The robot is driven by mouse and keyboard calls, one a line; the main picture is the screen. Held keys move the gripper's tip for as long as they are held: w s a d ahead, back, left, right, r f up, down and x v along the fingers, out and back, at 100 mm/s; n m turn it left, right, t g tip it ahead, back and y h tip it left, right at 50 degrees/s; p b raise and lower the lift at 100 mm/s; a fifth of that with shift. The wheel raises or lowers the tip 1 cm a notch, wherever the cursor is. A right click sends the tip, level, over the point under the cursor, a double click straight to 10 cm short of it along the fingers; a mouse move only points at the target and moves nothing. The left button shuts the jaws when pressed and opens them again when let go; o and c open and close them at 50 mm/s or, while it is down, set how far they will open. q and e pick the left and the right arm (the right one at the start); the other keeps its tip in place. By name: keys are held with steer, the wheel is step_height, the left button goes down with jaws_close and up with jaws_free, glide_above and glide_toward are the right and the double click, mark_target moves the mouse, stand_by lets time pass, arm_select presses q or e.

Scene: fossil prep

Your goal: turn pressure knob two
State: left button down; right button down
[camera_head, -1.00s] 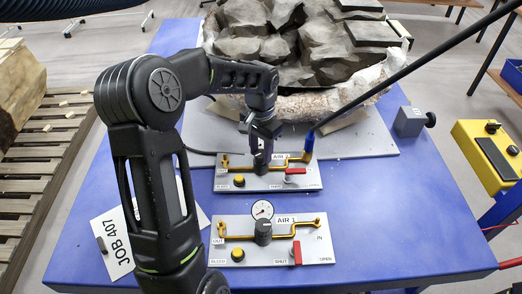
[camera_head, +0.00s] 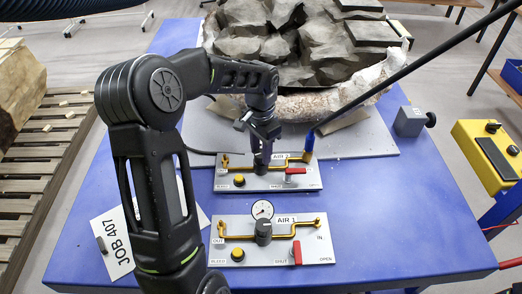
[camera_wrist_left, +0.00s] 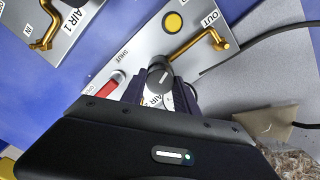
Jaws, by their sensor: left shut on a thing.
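The AIR 2 panel (camera_head: 225,181) is a light grey plate with brass piping, a yellow bleed button (camera_head: 239,180) and a red shut-off lever (camera_head: 295,171). Its dark pressure knob (camera_head: 261,165) stands in the middle, also seen in the left wrist view (camera_wrist_left: 159,76). My left gripper (camera_head: 262,153) reaches down over this knob. In the left wrist view its two fingers (camera_wrist_left: 160,93) are shut on the knob, one on each side. The gauge behind the knob is hidden by my gripper. My right gripper is not in view.
The AIR 1 panel (camera_head: 285,251) lies nearer on the blue table (camera_head: 400,220), with its own knob (camera_head: 263,232), gauge and red lever. A large rock (camera_head: 300,50) stands behind. A black hose (camera_head: 400,75) crosses at the right. A JOB 407 sheet (camera_head: 113,240) lies left.

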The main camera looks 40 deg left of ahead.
arm_select(q)
steer(key=m, duration=1.3)
steer(key=shift+m+p, duration=0.35)
steer(key=shift+m, duration=0.05)
steer(key=c, duration=0.9)
jaws_free()
